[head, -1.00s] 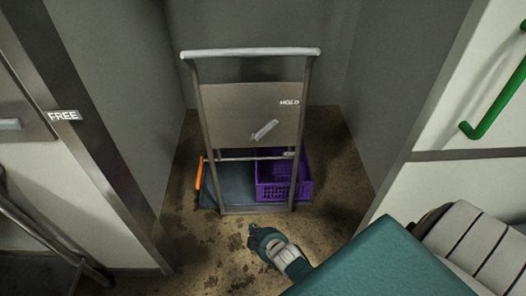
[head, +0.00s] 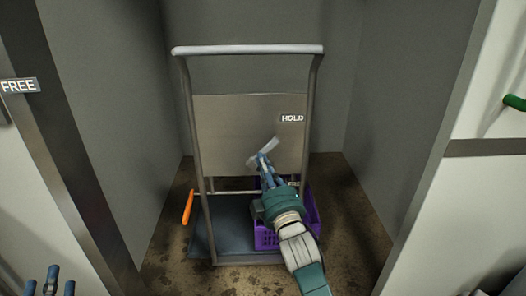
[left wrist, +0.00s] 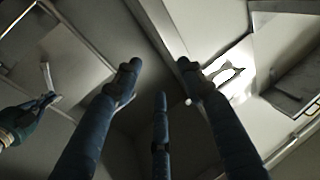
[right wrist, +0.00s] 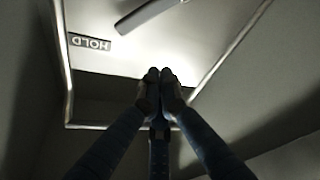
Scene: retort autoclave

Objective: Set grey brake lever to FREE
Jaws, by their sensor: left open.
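The grey brake lever (head: 270,146) is a pale bar slanting up to the right on the cart's grey panel (head: 230,120). A HOLD label (head: 292,118) is above and right of it. A FREE label (head: 18,86) shows at the far left. My right gripper (head: 263,158) overlaps the lever's lower part in the head view. In the right wrist view its fingertips (right wrist: 160,74) are together and empty, with the lever (right wrist: 150,15) beyond them; I cannot tell whether they touch. My left gripper (head: 50,282) is open and empty at lower left.
The cart has a pale push handle (head: 248,49), a dark deck (head: 225,225), a purple crate (head: 266,240) and an orange bar (head: 188,207). Grey walls close in on both sides. A green handle (head: 514,103) is at the right edge.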

